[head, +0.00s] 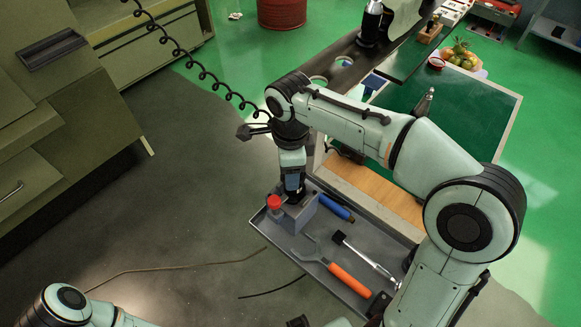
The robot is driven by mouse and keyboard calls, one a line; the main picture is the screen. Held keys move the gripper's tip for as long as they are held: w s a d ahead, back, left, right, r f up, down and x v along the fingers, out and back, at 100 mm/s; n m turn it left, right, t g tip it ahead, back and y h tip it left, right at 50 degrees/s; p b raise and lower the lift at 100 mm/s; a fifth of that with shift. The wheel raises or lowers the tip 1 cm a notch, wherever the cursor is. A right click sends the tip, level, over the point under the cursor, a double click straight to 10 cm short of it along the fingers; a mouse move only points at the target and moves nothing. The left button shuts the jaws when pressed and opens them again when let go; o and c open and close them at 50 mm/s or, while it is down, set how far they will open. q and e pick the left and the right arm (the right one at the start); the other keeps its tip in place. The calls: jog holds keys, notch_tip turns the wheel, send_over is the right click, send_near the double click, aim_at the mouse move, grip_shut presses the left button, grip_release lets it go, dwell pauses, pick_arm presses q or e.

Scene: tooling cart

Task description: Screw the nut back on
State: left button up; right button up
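A red nut-like piece (274,202) sits at the left end of the grey tool tray, on or beside a light grey block (301,212). I cannot tell whether it is threaded on anything. My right gripper (294,196) points down over the block, just right of the red piece. Its fingertips are dark and small against the block, so I cannot see whether they are apart or hold something. Any stud under them is hidden. Part of my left arm shows at the bottom left; its gripper is not clearly in view.
The grey tray (262,226) also holds a blue-handled tool (336,207), a hammer (368,257) and an orange-handled tool (348,279). A coiled black cable (205,73) hangs at upper left. A green-topped table (480,105) stands behind my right arm. Olive cabinets are at left.

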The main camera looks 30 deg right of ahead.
jog(key=shift+r, duration=0.1)
jog(key=o, duration=1.4)
jog(key=shift+c, duration=0.2)
